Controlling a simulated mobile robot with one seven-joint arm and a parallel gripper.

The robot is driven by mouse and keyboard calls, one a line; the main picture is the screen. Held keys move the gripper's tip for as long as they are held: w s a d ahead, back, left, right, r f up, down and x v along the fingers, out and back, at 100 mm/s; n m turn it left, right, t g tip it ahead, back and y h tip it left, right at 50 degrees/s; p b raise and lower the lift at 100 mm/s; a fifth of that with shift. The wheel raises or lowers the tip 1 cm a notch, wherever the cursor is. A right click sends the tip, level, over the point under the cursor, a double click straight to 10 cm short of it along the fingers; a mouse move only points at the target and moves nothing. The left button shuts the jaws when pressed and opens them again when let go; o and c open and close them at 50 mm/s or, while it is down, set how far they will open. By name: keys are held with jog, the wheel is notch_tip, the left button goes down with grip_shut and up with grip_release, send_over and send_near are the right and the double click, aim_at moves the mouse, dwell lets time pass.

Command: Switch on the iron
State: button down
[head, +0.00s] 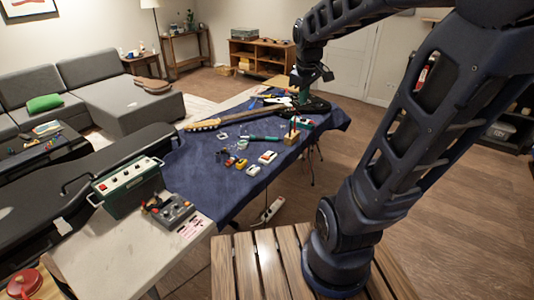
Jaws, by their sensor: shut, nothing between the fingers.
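No iron can be told for certain at this size. A small grey unit with a red part (171,212) sits on the pale bare end of the workbench, at the lower left. A green box with a pale front panel and red buttons (128,187) stands just behind it. A slim green-handled tool (260,139) lies on the blue cloth. My gripper (308,94) is shut and empty, above the far part of the bench over the guitar's body. It is well away from the grey unit and the green box.
A guitar (232,119) lies on the blue cloth (205,165) with several small parts and tools around it. A black case (115,157) lies along the left. A white power strip (268,211) is low beside the bench. A slatted wooden surface (255,265) is in front.

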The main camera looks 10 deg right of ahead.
jog(key=w+a+f+n+g, duration=0.1)
jog(key=w+f+n, duration=0.2)
jog(key=w+n, duration=0.35)
jog(key=n+g, duration=0.3)
jog(key=n, duration=0.9)
send_over(268, 157)
jog(key=a, duration=0.2)
notch_tip(268, 157, down, 22)
jog(key=shift+w+f+n+h, duration=0.3)
jog(key=shift+w+f+n, duration=0.15)
jog(key=shift+w+f, duration=0.4)
jog(key=shift+s+d, duration=0.1)
jog(key=f, duration=0.4)
jog(key=s+d+f, duration=0.1)
jog(key=f, duration=0.8)
jog(key=shift+s+d+f, duration=0.15)
jog(key=shift+f, duration=0.3)
jog(key=shift+f, duration=0.1)
